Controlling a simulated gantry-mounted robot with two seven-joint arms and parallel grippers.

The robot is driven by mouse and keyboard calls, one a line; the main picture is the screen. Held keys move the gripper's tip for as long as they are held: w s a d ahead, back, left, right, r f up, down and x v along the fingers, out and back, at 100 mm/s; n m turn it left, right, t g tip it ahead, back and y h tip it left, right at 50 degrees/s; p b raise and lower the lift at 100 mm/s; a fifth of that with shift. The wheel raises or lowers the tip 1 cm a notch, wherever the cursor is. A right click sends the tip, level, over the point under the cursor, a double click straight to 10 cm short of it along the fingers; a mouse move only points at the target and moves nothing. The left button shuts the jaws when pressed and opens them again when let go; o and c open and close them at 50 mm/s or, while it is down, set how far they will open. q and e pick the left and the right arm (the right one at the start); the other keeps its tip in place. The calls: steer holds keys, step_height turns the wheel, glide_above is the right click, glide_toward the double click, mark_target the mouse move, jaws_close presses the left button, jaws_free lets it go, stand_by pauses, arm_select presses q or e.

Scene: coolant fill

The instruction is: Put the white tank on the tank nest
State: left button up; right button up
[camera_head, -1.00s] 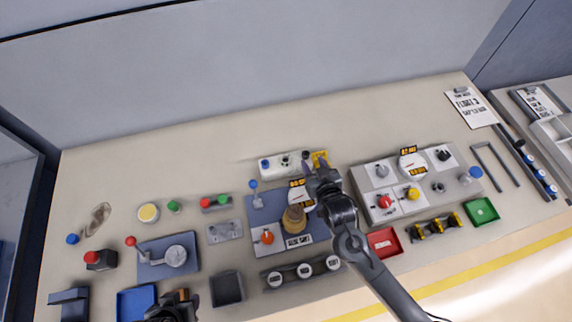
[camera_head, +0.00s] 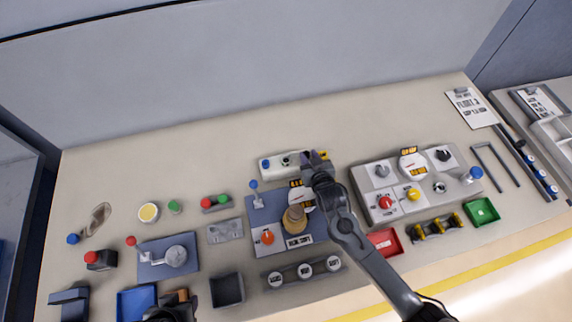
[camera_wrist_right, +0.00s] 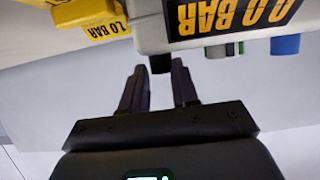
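A white block (camera_head: 276,168) with blue, green and black knobs lies at the back middle of the bench; I cannot tell whether it is the white tank. It also shows upside down in the right wrist view (camera_wrist_right: 240,42). My right gripper (camera_wrist_right: 159,72) has its fingers apart, with a dark knob at the fingertips; contact is unclear. In the head view the right gripper (camera_head: 314,158) hides the block's right end. My left gripper (camera_head: 172,313) is at the bottom edge, its fingers unclear. I cannot make out which fixture is the tank nest.
A yellow 2.0 BAR block (camera_wrist_right: 88,20) is close beside the right gripper. A blue-grey panel (camera_head: 262,214) with a gauge and a tan cylinder (camera_head: 295,219) stands in front. A grey control panel (camera_head: 372,202) is at the right. The bench's back strip is clear.

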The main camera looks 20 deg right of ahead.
jaws_close()
steer(key=shift+r, duration=0.15)
steer(key=shift+r, duration=0.5)
step_height(320, 180, up, 3)
steer(key=shift+r, duration=0.15)
steer(key=w+d+r, duration=0.4)
steer(key=d+r, duration=0.2)
steer(key=d, duration=0.4)
steer(key=s+a+r+y, duration=0.1)
steer(key=s+a+r, duration=0.3)
steer(key=s+a, duration=0.8)
steer(key=s+r+p, duration=0.3)
steer(key=r+p, duration=0.8)
steer(key=p, duration=0.9)
steer(key=shift+n, duration=0.4)
steer(key=f, duration=0.1)
steer(key=s+f, duration=0.1)
steer(key=f, duration=0.3)
steer(key=shift+s+d+f, duration=0.25)
steer(key=shift+s+d, duration=0.1)
steer(key=shift+d, duration=0.05)
